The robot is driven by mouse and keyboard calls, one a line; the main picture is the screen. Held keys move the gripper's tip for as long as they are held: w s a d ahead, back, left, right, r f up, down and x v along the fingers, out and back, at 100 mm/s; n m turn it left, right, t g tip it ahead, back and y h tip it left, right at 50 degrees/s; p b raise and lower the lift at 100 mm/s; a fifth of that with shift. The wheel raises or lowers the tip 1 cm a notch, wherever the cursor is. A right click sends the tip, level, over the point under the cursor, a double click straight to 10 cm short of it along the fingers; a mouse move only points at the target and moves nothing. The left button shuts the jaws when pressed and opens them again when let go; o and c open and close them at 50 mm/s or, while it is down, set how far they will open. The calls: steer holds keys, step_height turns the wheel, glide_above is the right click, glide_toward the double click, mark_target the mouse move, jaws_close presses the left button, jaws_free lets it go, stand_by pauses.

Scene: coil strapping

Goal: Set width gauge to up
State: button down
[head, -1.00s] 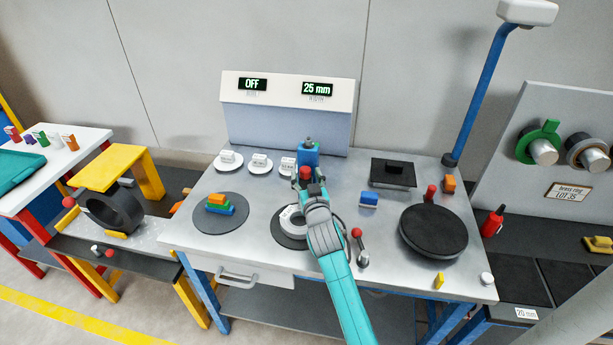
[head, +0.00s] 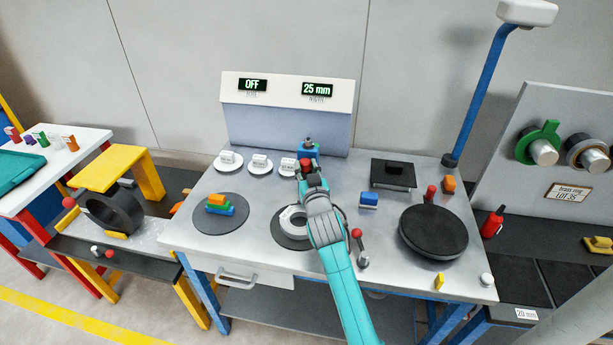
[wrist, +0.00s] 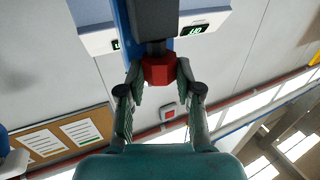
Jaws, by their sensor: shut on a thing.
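The width gauge is most likely the blue post (head: 309,150) with a dark top at the back middle of the bench, in front of the console. A red knob (head: 305,164) shows on its near side. In the wrist view the red knob (wrist: 158,69) sits on a short dark shaft below a dark block (wrist: 153,18). My gripper (head: 308,176) reaches the knob from the near side. In the wrist view its fingers (wrist: 161,76) are shut on the knob, one on each side. My gripper hides the lower part of the gauge in the head view.
The console (head: 287,108) behind shows "OFF" and "25 mm". White labelled discs (head: 260,166) stand close left of the post. A red-topped lever (head: 358,240) and a blue block (head: 369,199) are to the right.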

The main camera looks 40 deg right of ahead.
step_height(320, 180, up, 3)
steer(key=shift+f, duration=0.1)
steer(key=c, duration=0.8)
jaws_free()
steer(key=shift+o, duration=0.2)
steer(key=shift+f, duration=0.1)
steer(key=shift+s, duration=0.1)
steer(key=v, duration=1.2)
